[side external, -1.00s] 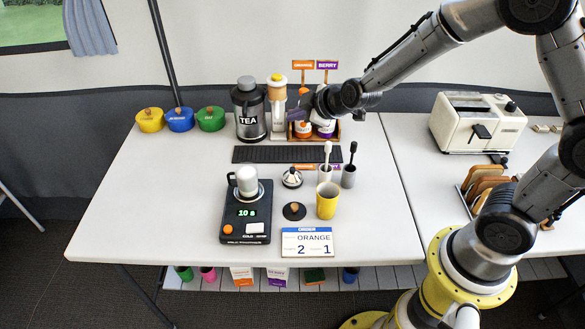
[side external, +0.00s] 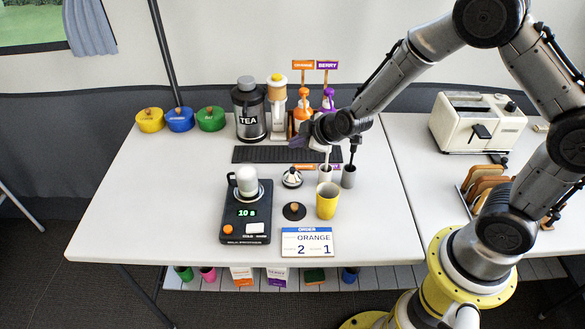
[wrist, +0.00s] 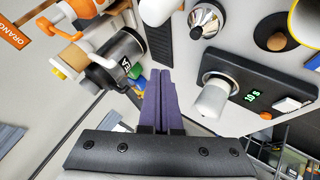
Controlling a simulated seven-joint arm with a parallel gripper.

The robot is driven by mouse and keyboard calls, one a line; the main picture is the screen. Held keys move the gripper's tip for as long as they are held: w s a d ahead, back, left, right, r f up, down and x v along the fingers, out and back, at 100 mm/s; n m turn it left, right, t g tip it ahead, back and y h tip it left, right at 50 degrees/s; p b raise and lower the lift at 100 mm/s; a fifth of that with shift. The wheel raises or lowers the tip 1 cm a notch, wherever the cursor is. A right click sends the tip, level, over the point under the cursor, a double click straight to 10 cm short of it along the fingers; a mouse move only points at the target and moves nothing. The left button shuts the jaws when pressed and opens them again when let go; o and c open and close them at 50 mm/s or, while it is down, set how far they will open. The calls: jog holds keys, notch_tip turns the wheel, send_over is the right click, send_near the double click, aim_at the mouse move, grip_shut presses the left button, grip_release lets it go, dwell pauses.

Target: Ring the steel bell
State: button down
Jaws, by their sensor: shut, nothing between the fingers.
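The steel bell (side external: 292,177) is a small silver dome that stands on the table, between the black scale and the white cup with a utensil. In the wrist view the bell (wrist: 205,20) shows near the top, right of the finger line, with a dark knob on it. My gripper (side external: 297,142) is shut and empty. It hangs above the table behind the bell, near the black mat, apart from the bell. In the wrist view its purple fingers (wrist: 159,75) lie side by side, below and left of the bell.
The tea urn (side external: 249,110) and an orange pump bottle (side external: 303,108) stand behind.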

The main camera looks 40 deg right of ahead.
send_over(296, 174)
jog(key=shift+f, duration=3)
jog(key=shift+f, duration=0.4)
jog(key=shift+f, duration=0.4)
dwell(0.4)
jog(key=shift+r, duration=0.8)
jog(key=shift+r, duration=0.1)
jog(key=shift+r, duration=2.45)
